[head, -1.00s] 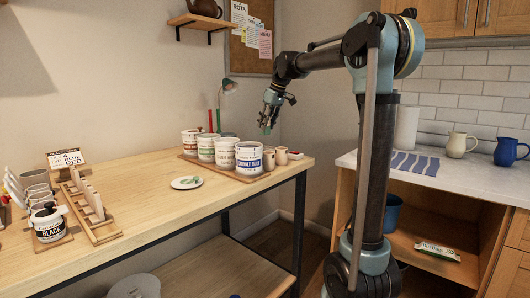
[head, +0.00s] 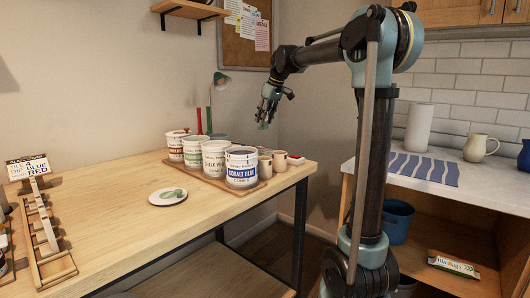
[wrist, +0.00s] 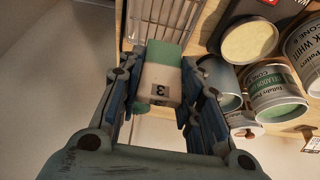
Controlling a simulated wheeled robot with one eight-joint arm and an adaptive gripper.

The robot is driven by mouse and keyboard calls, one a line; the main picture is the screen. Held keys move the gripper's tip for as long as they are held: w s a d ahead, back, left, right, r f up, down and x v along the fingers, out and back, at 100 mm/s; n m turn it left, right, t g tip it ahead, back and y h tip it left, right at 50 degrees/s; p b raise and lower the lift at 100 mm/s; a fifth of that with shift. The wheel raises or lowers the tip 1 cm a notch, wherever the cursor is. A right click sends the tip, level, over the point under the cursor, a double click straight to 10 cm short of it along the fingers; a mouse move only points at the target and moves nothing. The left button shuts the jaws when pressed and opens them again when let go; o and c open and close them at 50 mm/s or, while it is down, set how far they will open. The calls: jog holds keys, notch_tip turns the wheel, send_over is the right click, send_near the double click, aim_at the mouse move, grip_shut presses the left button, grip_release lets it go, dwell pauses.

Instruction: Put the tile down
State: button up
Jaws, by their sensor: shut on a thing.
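My gripper (head: 267,108) is shut on a tile, high above the far end of the workbench, behind the row of glaze tubs. In the wrist view my gripper (wrist: 160,95) has its fingers on both sides of the tile (wrist: 161,82). The tile is pale with a green end and a dark "3" on its face. In the head view only the small green end of the tile (head: 262,126) shows clearly below the fingers. A wooden rack (head: 57,269) with pale upright tiles stands at the left on the bench.
Several labelled tubs, one the cobalt blue tub (head: 242,170), stand on a wooden board with small cups (head: 279,160). A white plate (head: 167,196) with a green thing lies in front. A sign (head: 29,168) stands at left. The bench's front middle (head: 130,225) is clear.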

jog(key=shift+w, duration=0.3)
jog(key=shift+w+f, duration=0.1)
jog(key=shift+f, duration=4.9)
jog(key=o, duration=1.1)
jog(key=shift+f, duration=0.1)
